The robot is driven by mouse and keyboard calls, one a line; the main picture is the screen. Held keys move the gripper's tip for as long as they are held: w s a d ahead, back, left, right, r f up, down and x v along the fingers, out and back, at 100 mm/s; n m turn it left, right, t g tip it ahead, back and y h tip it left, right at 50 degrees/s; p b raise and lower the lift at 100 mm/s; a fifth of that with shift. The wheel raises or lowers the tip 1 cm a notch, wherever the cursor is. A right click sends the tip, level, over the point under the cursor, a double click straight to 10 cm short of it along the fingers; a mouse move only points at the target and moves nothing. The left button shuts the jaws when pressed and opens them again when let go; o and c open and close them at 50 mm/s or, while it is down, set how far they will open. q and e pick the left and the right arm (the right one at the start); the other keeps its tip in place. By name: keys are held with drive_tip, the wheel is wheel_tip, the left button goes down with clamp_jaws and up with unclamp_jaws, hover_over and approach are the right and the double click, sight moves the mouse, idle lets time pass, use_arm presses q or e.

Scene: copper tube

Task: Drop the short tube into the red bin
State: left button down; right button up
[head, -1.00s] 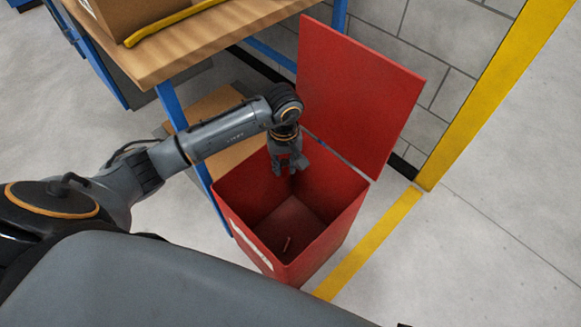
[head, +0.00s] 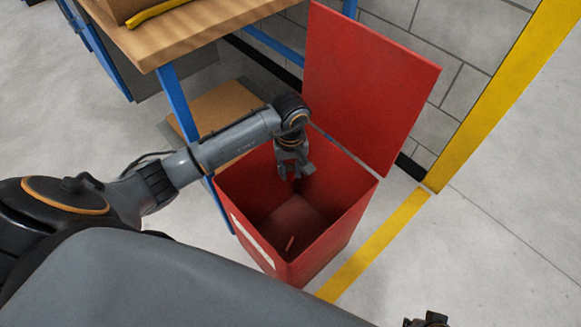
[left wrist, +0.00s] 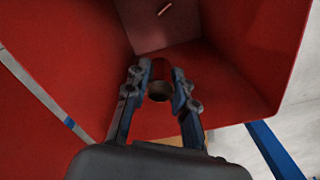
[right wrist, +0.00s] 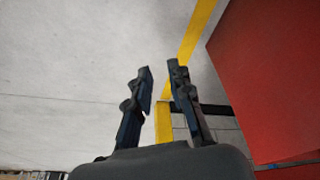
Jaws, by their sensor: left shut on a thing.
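The red bin (head: 340,225) stands with its lid (head: 370,85) swung up. My left gripper (head: 295,170) points down at the bin's opening, near the back wall. In the left wrist view it (left wrist: 160,88) is shut on a short, dark reddish tube (left wrist: 159,90), seen nearly end-on between the fingers. Another small copper-coloured piece (head: 290,243) lies on the bin floor, apart from the gripper; it also shows in the left wrist view (left wrist: 164,10). My right gripper (right wrist: 159,85) is open and empty, outside the bin.
A wooden workbench (head: 200,35) with blue legs stands left of the bin, with a cardboard box below (head: 225,105). A yellow post (head: 490,110) and a block wall stand behind. The floor to the right is clear.

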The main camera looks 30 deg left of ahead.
sight(290, 167)
use_arm(q)
drive_tip(key=shift+f, duration=0.4)
use_arm(e)
drive_tip(key=shift+r, duration=1.1)
use_arm(q)
drive_tip(key=c, duration=1)
unclamp_jaws()
drive_tip(key=shift+c, duration=0.2)
use_arm(e)
drive_tip(key=shift+s, duration=0.1)
use_arm(q)
wheel_tip(290, 167, up, 12)
